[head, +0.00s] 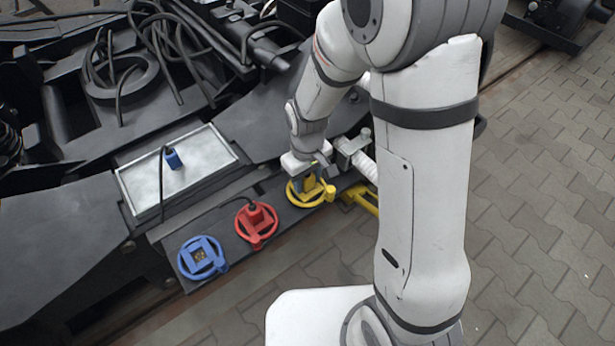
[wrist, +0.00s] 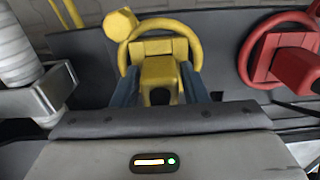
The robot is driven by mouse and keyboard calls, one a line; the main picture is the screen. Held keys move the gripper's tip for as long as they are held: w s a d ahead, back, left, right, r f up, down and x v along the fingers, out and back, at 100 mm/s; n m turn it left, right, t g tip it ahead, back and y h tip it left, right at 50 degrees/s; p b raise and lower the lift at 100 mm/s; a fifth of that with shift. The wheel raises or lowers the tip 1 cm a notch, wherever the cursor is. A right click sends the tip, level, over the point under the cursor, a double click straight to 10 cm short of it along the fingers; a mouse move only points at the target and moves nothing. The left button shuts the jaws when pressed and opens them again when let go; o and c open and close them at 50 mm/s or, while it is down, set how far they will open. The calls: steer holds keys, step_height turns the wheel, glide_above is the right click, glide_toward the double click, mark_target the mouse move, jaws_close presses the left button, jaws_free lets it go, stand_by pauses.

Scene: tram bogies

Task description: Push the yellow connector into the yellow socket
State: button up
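The yellow socket (head: 328,192) is a round yellow ring on the dark plate, at the right end of a row of three. The yellow connector (head: 309,184) is at the middle of this ring, partly hidden by my gripper (head: 304,174). In the wrist view, the connector (wrist: 160,76) sits between the two blue-grey fingers of my gripper (wrist: 160,90), which appear closed on its sides. The yellow socket's ring (wrist: 190,28) shows just behind it. I cannot tell how deep the connector sits in the socket.
A red socket (head: 243,236) with a red connector (head: 257,217) is left of the yellow one, then an empty blue socket (head: 187,262). A blue connector (head: 173,159) with a cable lies in a metal tray (head: 225,152). A silver fitting (head: 354,150) stands close right of my gripper.

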steer(key=o, duration=0.3)
step_height(320, 180, up, 8)
steer(key=p, duration=0.3)
steer(key=shift+f, duration=0.1)
stand_by(0.5)
steer(key=s+d+r+m+t+p, duration=0.1)
steer(key=s+d+r+p, duration=0.3)
steer(key=r+p, duration=0.4)
steer(key=s+d+r+m+p, duration=0.3)
steer(key=r+p, duration=0.6)
steer(key=r, duration=0.9)
steer(key=s+d+r+m+t+p, duration=0.1)
steer(key=s+d+r+p, duration=0.4)
steer(key=r, duration=0.8)
steer(key=shift+d+r+m+t+p, duration=0.25)
steer(key=shift+m+p, duration=0.65)
steer(key=shift+p, duration=0.85)
steer(key=shift+a, duration=0.1)
